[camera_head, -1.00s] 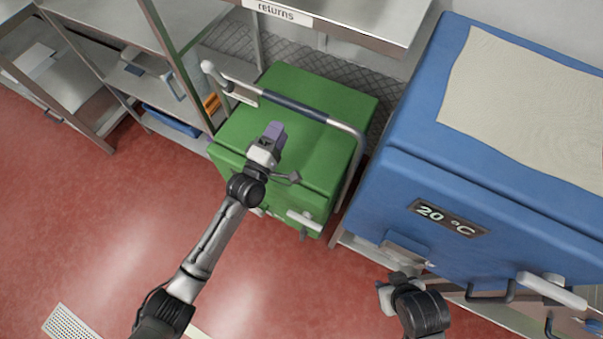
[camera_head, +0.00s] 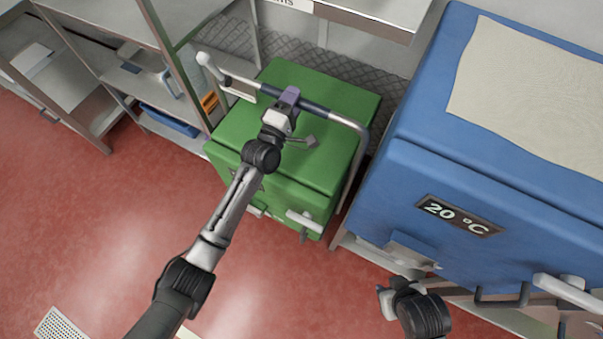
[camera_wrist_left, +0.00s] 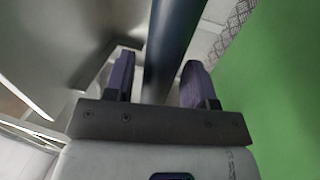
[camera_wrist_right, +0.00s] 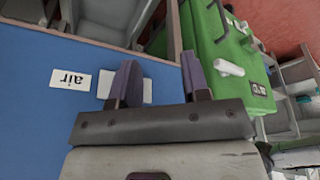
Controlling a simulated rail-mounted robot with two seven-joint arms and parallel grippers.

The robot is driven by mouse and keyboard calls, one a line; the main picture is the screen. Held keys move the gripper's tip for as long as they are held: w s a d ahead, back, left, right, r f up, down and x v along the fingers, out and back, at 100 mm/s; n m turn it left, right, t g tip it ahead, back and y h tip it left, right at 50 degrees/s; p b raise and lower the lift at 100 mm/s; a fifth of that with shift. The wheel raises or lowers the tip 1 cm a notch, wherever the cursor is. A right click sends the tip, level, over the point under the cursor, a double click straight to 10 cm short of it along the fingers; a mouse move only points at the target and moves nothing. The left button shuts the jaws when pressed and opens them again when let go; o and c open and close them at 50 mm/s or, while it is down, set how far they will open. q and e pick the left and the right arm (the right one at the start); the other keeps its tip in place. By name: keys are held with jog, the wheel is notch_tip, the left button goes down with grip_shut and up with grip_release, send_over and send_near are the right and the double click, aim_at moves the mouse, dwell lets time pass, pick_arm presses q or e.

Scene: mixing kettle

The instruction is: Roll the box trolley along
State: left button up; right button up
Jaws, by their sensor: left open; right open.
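The box trolley is a green box (camera_head: 285,145) with a grey tubular push handle (camera_head: 355,125) that has a dark sleeve (camera_head: 262,92) along its middle. My left gripper (camera_head: 290,95) is at the handle, above the box. In the left wrist view the dark handle bar (camera_wrist_left: 172,45) runs between the two purple fingers, which are apart. My right gripper (camera_head: 382,290) hangs low in front of the blue cabinet, open and empty. In the right wrist view the green box (camera_wrist_right: 215,45) shows beyond its open fingers (camera_wrist_right: 160,85).
A big blue cabinet (camera_head: 440,165) marked "20 °C" stands close to the right of the trolley. Metal shelving (camera_head: 110,80) stands at the left, close to the trolley. The red floor (camera_head: 90,215) in front is clear apart from a white grate (camera_head: 62,325).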

pick_arm(q)
jog(key=shift+w, duration=0.1)
jog(key=shift+b+x, duration=0.5)
jog(key=shift+x, duration=0.4)
grip_shut()
